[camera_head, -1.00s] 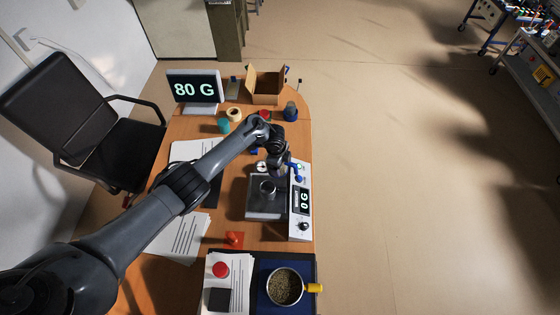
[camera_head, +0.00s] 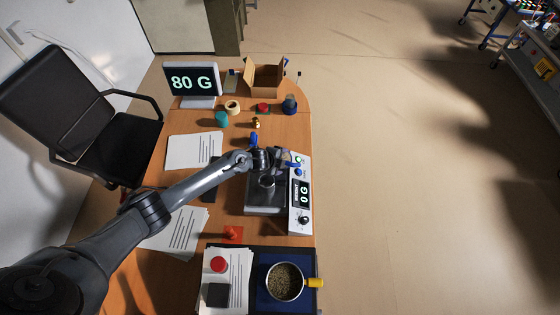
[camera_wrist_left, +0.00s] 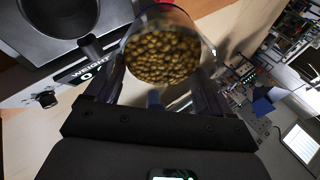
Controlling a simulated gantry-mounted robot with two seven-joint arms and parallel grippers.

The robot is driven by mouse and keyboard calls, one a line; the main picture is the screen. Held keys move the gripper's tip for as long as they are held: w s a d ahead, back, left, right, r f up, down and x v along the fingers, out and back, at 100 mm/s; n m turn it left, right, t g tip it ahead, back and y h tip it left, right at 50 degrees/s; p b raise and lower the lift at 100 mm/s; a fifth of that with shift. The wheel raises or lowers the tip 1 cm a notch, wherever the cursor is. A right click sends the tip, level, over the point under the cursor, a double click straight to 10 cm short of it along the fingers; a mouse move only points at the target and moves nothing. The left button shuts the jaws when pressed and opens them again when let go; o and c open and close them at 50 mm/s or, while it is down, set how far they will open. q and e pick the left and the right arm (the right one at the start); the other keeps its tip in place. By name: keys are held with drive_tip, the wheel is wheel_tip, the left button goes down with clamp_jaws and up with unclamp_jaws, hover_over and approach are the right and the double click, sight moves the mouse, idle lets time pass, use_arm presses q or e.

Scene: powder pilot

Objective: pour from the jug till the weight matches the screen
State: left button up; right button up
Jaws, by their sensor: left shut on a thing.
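My left gripper (camera_head: 284,163) is beside the scale's far end, shut on a clear jug of brown-green pellets. In the left wrist view the jug (camera_wrist_left: 163,52) is between the fingers (camera_wrist_left: 158,97), with a bit of blue below it. The arm hides most of the jug in the head view. The white scale (camera_head: 299,207) reads 0 G. A metal cup (camera_head: 267,184) stands on its dark plate, near the gripper; a dark round vessel (camera_wrist_left: 55,18) shows in the left wrist view. The screen (camera_head: 193,81) reads 80 G. My right gripper is not in view.
A pot of pellets (camera_head: 284,282) with a yellow handle stands on a blue mat (camera_head: 300,304) at the front. A red object (camera_head: 232,233), papers (camera_head: 190,151) and an open cardboard box (camera_head: 266,78) are on the desk. A black chair (camera_head: 110,140) stands left.

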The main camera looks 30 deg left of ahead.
use_arm(q)
drive_tip(key=shift+f+t+b, duration=0.3)
drive_tip(key=shift+f+b, duration=0.15)
drive_tip(key=shift+s+r+t+b, duration=0.1)
drive_tip(key=shift+r+t+b, duration=0.1)
drive_tip(key=shift+t+b, duration=0.4)
drive_tip(key=shift+s+f+t+b, duration=0.15)
drive_tip(key=shift+f+t+b, duration=0.1)
drive_tip(key=shift+t+b, duration=0.75)
drive_tip(key=shift+r, duration=0.25)
drive_tip(key=shift+t+b, duration=0.3)
